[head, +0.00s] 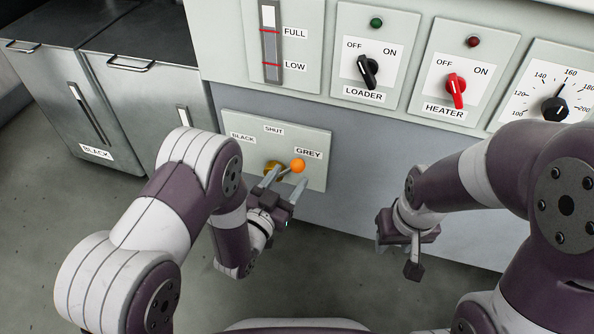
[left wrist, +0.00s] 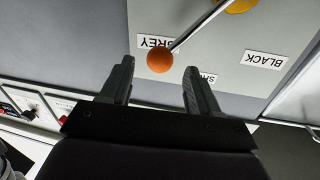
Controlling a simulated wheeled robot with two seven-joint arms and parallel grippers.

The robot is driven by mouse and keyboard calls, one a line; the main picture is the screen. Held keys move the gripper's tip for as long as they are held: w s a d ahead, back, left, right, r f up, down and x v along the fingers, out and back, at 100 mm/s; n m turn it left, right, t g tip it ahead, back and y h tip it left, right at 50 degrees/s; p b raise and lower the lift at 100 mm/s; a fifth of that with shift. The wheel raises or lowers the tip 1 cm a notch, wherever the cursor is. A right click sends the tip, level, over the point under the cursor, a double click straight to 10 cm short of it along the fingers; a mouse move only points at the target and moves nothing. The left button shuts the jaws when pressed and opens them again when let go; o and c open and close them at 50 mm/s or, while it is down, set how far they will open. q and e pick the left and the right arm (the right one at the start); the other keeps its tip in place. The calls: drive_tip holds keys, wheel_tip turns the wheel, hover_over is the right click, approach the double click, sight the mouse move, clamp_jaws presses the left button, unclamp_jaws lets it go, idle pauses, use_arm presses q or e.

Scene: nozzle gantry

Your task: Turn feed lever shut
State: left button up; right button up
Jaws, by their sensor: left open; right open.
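The feed lever has an orange ball knob (head: 298,166) on a thin metal rod from a brass hub (head: 273,168). It points toward the GREY label (head: 308,153), to the right of the SHUT label (head: 273,128). My left gripper (head: 284,182) is open just in front of the lever. In the left wrist view the orange knob (left wrist: 160,60) appears between the spread fingertips (left wrist: 157,67), and the rod runs up right to the hub (left wrist: 240,4). I cannot tell whether the fingers touch it. My right gripper (head: 397,257) is open and empty, pointing down, away from the lever.
Above are the level gauge (head: 270,45), the black LOADER switch (head: 367,70), the red HEATER switch (head: 456,90) and a dial (head: 555,108). Grey cabinets (head: 88,100) stand at the left. The floor below the lever panel is clear.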

sight(294, 171)
use_arm(q)
drive_tip(key=b+x, duration=0.1)
drive_tip(key=x, duration=0.3)
drive_tip(key=shift+w+d+f+b, duration=0.15)
drive_tip(key=shift+w+d+b, duration=0.05)
drive_tip(key=shift+w+b, duration=0.15)
drive_tip(key=shift+w+d, duration=0.2)
drive_tip(key=shift+w, duration=0.05)
use_arm(e)
wheel_tip(294, 171, down, 2)
drive_tip(key=shift+f, duration=0.25)
